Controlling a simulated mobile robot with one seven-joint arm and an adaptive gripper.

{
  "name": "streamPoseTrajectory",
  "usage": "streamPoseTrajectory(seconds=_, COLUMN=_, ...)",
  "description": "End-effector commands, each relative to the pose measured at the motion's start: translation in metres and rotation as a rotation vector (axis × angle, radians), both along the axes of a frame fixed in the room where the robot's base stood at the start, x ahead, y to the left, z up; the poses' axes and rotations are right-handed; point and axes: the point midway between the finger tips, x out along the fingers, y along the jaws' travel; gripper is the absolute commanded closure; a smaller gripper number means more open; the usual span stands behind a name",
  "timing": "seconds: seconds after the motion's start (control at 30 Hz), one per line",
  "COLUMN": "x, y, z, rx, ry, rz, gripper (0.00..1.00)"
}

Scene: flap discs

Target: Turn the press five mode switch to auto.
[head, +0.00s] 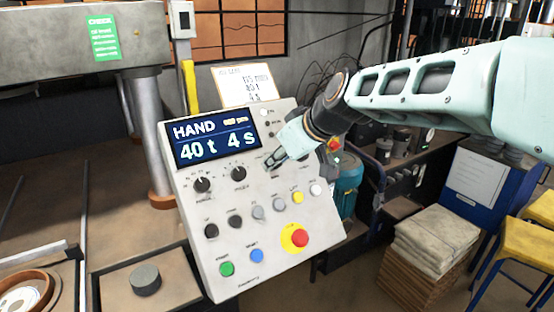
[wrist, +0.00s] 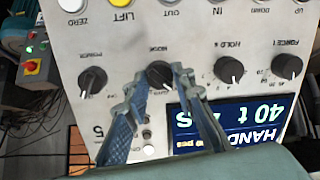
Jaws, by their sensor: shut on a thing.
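The control panel (head: 270,232) faces me in the head view, and its display (head: 217,139) reads HAND, 40 t, 4 s. The wrist view shows the panel upside down. There the black mode switch (wrist: 160,74), under the label MODE, sits between the fingertips of my gripper (wrist: 157,82). The fingers are shut on the knob from both sides. In the head view my gripper (head: 276,160) reaches the panel just right of the display and hides the mode switch. The exact pointer direction is hard to read.
Hold (head: 238,173) and force (head: 201,185) knobs are left of the mode switch; the power knob (wrist: 92,79) is on its other side. Several buttons and a red emergency stop (head: 300,237) sit below. A placard (head: 245,84) stands above the panel.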

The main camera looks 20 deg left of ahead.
Motion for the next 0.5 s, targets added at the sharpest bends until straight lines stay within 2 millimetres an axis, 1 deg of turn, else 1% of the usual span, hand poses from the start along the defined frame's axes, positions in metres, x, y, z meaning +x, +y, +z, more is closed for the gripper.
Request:
streamPoseTrajectory(seconds=0.27, x=0.0001, y=-0.0001, z=-0.0006, rx=0.011, ry=0.013, rz=-0.015, gripper=1.0)
streamPoseTrajectory(seconds=0.5, x=0.0007, y=0.0002, z=-0.0014, rx=0.07, ry=0.079, rz=-0.088, gripper=1.0)
